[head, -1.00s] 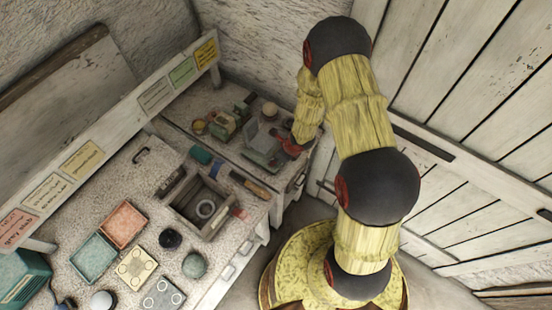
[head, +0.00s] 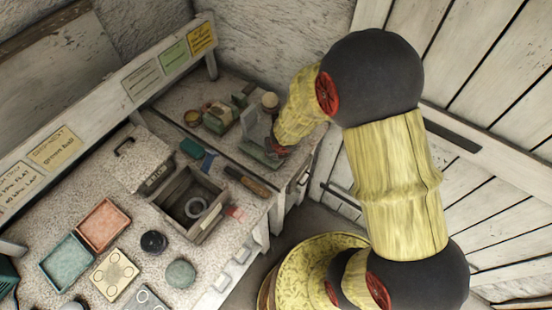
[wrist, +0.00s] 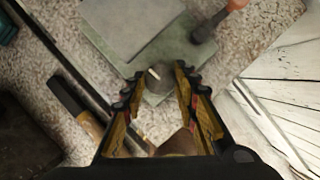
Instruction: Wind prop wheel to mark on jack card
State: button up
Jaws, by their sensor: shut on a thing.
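My gripper (wrist: 160,80) is at the far bench, closed in around a round dark grey knob (wrist: 159,88), which looks like the prop wheel. The knob has a short pale mark near its top edge. One fingertip is on each side of it. It sits at the near edge of a grey-green plate device (wrist: 185,50), likely the jack. In the head view the device (head: 258,153) stands at the end of my arm, and my gripper there is mostly hidden. Cards hang on the rail, including a yellow one (head: 201,38) and a green one (head: 173,57); I cannot tell which is the jack card.
An open box (head: 192,205) with a ring inside stands left of my arm. A wooden-handled tool (head: 246,181) lies beside it; an orange-handled tool (wrist: 208,28) lies near the device. Trays and balls fill the near bench. A plank wall (head: 490,150) is at right.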

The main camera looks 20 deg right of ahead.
jog(key=m+h+b, duration=0.1)
jog(key=m+b, duration=0.1)
jog(key=shift+a+f+m, duration=0.1)
jog(key=shift+a+m, duration=0.05)
jog(key=shift+m, duration=0.15)
jog(key=shift+m+g+h+b, duration=0.5)
jog(key=shift+m+b, duration=0.2)
jog(key=shift+m, duration=0.9)
jog(key=shift+w+m, duration=0.1)
jog(key=shift+m, duration=0.2)
jog(key=o, duration=1.1)
jog(key=shift+o, duration=0.3)
